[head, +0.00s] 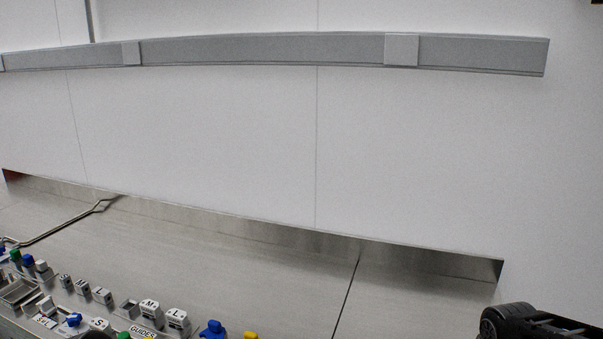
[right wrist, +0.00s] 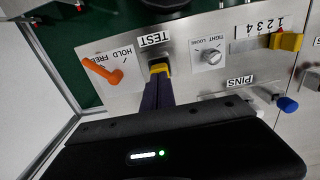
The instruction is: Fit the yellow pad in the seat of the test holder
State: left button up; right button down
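In the right wrist view, the yellow pad (right wrist: 160,69) is at the tips of my right gripper (right wrist: 159,76). The dark fingers lie close together and look shut on it. The pad is at the test holder (right wrist: 157,60), just below the TEST label, against a small dark opening. The fingers and pad cover most of the seat, so I cannot tell how deep the pad sits. My left gripper is in neither view.
Beside the holder are an orange HOLD/FREE lever (right wrist: 103,71), a TIGHT/LOOSE knob (right wrist: 210,57) and a yellow slider (right wrist: 287,41) on a numbered scale. Blue-tipped pins (right wrist: 287,103) lie at right. The head view shows a steel bench (head: 270,270) with several labelled parts at lower left.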

jog(key=shift+r, duration=0.1)
jog(key=shift+r+p, duration=2.35)
jog(key=shift+r, duration=0.6)
